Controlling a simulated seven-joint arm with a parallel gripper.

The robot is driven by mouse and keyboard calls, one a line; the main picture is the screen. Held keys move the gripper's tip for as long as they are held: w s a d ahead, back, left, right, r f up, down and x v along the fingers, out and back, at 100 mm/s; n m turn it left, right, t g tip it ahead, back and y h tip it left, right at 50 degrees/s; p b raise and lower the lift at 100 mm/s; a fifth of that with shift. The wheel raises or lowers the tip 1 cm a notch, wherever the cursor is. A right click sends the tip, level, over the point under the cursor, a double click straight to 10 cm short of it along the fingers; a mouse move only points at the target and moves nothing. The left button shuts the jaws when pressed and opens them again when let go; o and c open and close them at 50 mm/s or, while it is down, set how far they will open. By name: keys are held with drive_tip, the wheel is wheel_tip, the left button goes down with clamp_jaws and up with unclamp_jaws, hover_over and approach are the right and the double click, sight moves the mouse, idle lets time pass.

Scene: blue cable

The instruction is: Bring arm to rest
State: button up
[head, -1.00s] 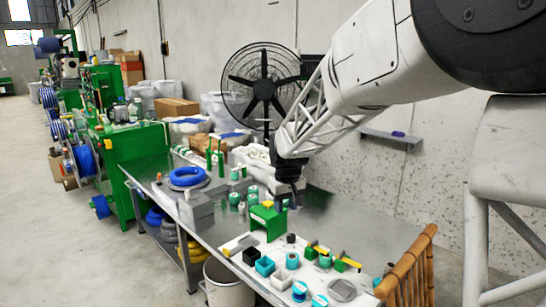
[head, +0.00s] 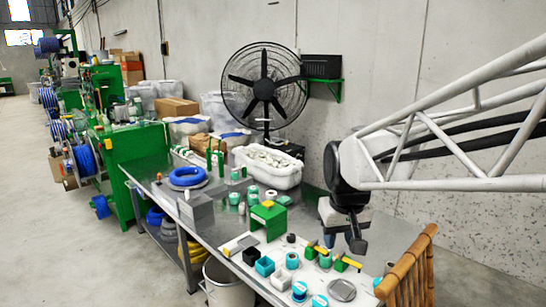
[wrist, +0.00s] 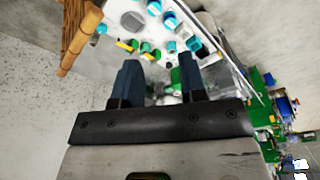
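My gripper (head: 357,240) hangs at the end of my white truss arm, over the right rear part of the metal workbench (head: 220,228) in the head view. In the wrist view my gripper (wrist: 160,78) shows two dark blue fingers standing apart with nothing between them. The gripper is open and empty, above and apart from the white board (head: 245,245) with its small parts. A blue cable coil (head: 187,177) lies at the far left of the bench.
A green block stand (head: 268,216), teal cups (head: 265,266) and tools with yellow parts stand near the board. A white bin (head: 266,172) is at the bench's back. A bamboo rail (head: 408,268) edges the right end. A large black fan (head: 264,84) stands behind.

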drive_tip(key=s+d+f+m, duration=0.1)
drive_tip(key=s+d, duration=0.1)
drive_tip(key=s, duration=0.7)
drive_tip(key=s+d+f+m, duration=0.1)
drive_tip(key=s+d+f, duration=0.1)
drive_tip(key=s, duration=0.7)
drive_tip(key=shift+s+d+f+t, duration=0.15)
drive_tip(key=shift+d+f+t, duration=0.05)
drive_tip(key=shift+t, duration=0.1)
